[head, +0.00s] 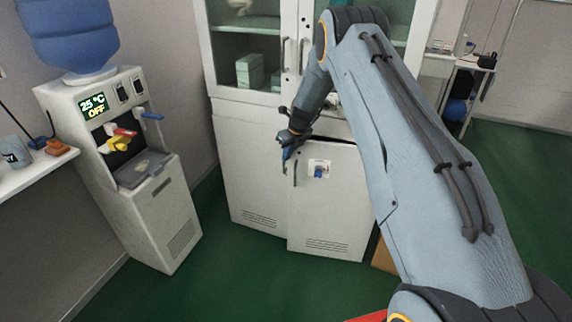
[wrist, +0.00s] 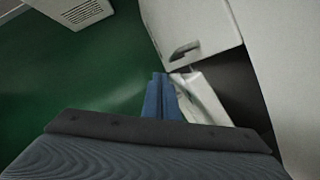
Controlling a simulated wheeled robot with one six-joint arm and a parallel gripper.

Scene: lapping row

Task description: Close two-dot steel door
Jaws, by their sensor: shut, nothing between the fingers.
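The lower right steel door (head: 335,215) of the white cabinet stands slightly ajar, with a dark gap along its top edge. It carries a white label with a blue mark (head: 319,169); dots are too small to make out. Its dark handle is near its left edge. My gripper (head: 286,160) is at the door's upper left edge, fingers shut and empty. In the wrist view the shut blue fingers (wrist: 161,95) point toward white panels, one with a dark handle (wrist: 184,50). A dark opening lies to their right. Whether the fingertips touch the door I cannot tell.
The lower left door (head: 250,175) looks closed. Glass doors (head: 247,50) are above. Green floor (head: 235,275) is clear in front of the cabinet. A cardboard-coloured object (head: 383,257) sits right of the door.

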